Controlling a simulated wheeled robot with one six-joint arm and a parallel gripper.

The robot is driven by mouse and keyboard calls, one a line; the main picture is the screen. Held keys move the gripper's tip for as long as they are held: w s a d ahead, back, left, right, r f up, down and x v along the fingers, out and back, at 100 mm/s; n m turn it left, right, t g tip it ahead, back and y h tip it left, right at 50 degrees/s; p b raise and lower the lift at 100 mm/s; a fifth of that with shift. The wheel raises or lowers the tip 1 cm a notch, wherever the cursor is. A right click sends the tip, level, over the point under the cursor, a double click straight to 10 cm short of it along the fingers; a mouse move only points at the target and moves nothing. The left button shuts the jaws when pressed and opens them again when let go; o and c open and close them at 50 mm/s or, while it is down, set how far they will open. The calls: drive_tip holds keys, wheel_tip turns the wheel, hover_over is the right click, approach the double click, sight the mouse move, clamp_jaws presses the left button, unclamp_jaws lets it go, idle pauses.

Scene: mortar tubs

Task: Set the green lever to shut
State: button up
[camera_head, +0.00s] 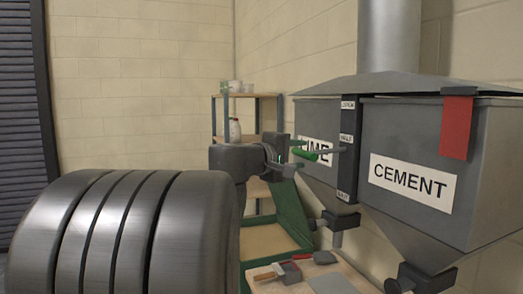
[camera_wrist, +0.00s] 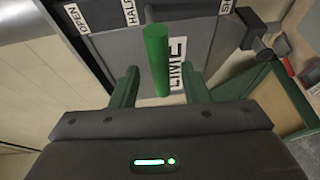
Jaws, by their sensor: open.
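The green lever (camera_head: 310,154) sticks out from a dark upright label strip (camera_head: 347,150) between the LIME and CEMENT hoppers. It stands near the HALF mark, between OPEN above and SHUT below. In the wrist view the green lever (camera_wrist: 157,62) lies between the two green fingers of my gripper (camera_wrist: 161,82), with a gap visible on each side. My gripper (camera_head: 296,154) is open around the lever's outer end in the head view. The wrist view shows the OPEN, HALF and partly cut SHUT labels. The lever's root is partly hidden by its grip.
The CEMENT hopper (camera_head: 414,180) has a red tab (camera_head: 456,128) and outlets below. A green-sided tub (camera_head: 285,215) and a bench (camera_head: 310,272) with trowels stand below the LIME hopper. A shelf (camera_head: 247,97) with pots stands behind.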

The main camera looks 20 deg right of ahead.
sight(325, 152)
drive_tip(key=shift+x, duration=1.4)
drive_tip(key=shift+c, duration=0.3)
clamp_jaws()
drive_tip(key=shift+f+b, duration=0.25)
drive_tip(key=shift+b, duration=0.05)
